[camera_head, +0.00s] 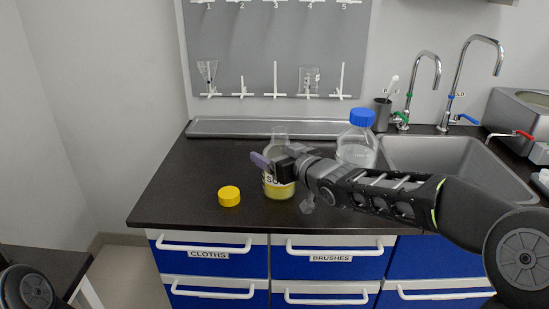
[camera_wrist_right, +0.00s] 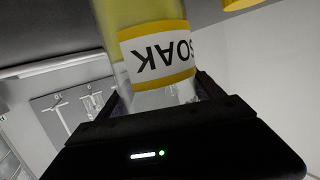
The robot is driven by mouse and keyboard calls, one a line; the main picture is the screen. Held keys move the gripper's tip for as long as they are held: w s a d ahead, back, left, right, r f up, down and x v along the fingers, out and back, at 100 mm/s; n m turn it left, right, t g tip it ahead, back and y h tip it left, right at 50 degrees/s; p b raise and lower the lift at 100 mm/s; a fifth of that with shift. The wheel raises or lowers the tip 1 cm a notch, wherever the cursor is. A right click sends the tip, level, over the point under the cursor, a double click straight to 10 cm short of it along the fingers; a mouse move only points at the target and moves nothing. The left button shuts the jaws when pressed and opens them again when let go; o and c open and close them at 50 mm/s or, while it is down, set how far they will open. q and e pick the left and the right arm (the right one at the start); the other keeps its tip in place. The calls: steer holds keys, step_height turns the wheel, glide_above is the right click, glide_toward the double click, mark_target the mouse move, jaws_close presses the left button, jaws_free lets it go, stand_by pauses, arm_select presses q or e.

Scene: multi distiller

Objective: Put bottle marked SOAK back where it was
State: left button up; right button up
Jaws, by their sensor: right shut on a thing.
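The SOAK bottle (camera_head: 279,190) is clear, holds yellow liquid and is upright over the front of the dark counter in the head view. I cannot tell whether its base touches the counter. My right gripper (camera_head: 274,160) is shut around its upper part and hides some of the label. In the right wrist view the bottle (camera_wrist_right: 157,55) shows upside down with its SOAK label, between the fingers of my right gripper (camera_wrist_right: 155,105). Its neck is open. A yellow cap (camera_head: 229,196) lies on the counter to its left. My left gripper is out of view.
A bottle with a blue cap (camera_head: 361,118) stands behind my right arm. A small clear object (camera_head: 307,204) is right of the SOAK bottle. A sink (camera_head: 450,155) with taps is at right, and a pegboard (camera_head: 275,50) hangs behind. The counter's left part is clear.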

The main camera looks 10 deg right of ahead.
steer(key=shift+r, duration=0.2)
steer(key=shift+f, duration=0.15)
steer(key=o, duration=2.1)
steer(key=shift+f, duration=0.1)
steer(key=shift+r, duration=0.2)
steer(key=p+v, duration=0.3)
steer(key=v, duration=0.9)
steer(key=shift+f, duration=0.15)
